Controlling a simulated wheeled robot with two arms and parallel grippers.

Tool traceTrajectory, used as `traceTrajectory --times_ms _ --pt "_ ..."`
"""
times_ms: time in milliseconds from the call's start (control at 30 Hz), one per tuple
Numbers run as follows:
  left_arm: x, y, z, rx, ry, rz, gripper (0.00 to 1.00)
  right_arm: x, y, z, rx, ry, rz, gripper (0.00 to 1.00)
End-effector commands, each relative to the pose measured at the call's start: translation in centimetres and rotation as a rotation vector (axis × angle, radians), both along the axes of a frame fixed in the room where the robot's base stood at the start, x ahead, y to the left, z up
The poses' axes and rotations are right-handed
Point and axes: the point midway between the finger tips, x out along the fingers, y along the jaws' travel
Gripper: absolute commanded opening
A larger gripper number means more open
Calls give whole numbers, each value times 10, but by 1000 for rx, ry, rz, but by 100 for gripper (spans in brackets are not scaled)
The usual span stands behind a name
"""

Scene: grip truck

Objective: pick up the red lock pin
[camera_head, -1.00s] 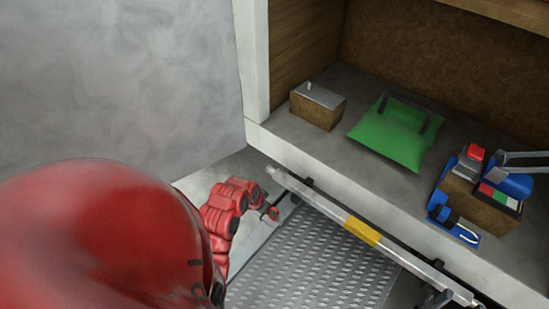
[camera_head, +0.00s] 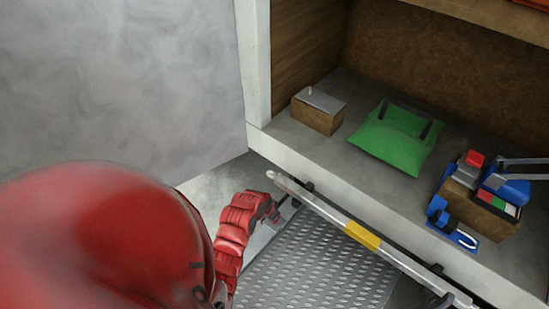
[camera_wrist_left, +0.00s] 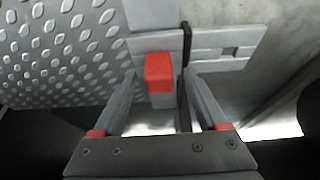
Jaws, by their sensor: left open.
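The red lock pin (camera_wrist_left: 159,72) shows in the left wrist view as a red block on a grey stem, beside a grey metal plate. My left gripper (camera_wrist_left: 159,82) is open, with one finger on each side of the pin. A gap shows between the pin and each finger, and I cannot tell any contact. In the head view my left gripper (camera_head: 272,212) is low by the left end of the striped bar, and it hides the pin there.
On the bed are a brown box (camera_head: 318,119), a green bag (camera_head: 392,145) and a crate of tools (camera_head: 468,205). A dark upright strip (camera_wrist_left: 186,60) stands close to the right finger.

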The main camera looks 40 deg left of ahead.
Motion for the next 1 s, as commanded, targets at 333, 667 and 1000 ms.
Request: traceTrajectory --times_ms 333,667,1000 --pt "1 0 -5 -1 2 1 62 0 0 0 0 0 0 50" --pt "1 0 -4 -1 2 1 3 0 0 0 0 0 0 50" --pt "1 0 -4 -1 1 1 0 0 0 0 0 0 0 50"
